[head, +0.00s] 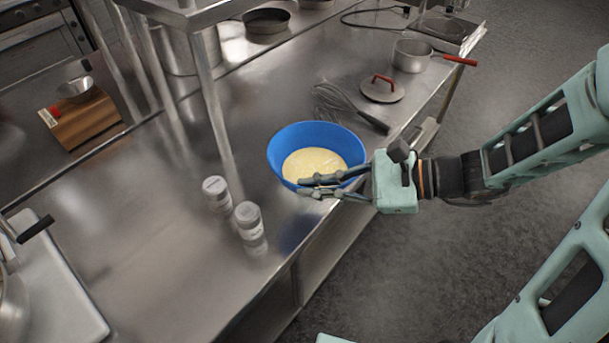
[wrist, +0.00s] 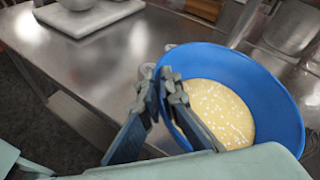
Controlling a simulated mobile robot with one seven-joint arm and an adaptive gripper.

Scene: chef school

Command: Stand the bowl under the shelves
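The blue bowl (head: 284,150), with pale yellow contents, is near the front edge of the steel table. It also shows in the wrist view (wrist: 268,85). My gripper (head: 312,187) is shut on the bowl's near rim, one finger inside and one outside; the fingers also show in the wrist view (wrist: 162,95). A blue reflection on the table lies apart below the bowl, so it looks lifted a little. The shelves (head: 185,14) stand on posts at the upper left; only their lower part shows. A large pot (head: 178,52) stands beneath them.
Two white-capped jars (head: 216,193) (head: 249,219) stand left of the bowl. A whisk (head: 340,105), a red-handled lid (head: 381,90) and a saucepan (head: 411,56) lie behind it. A dark round pan (head: 266,24) is farther back. Bare table (head: 150,215) lies left of the jars.

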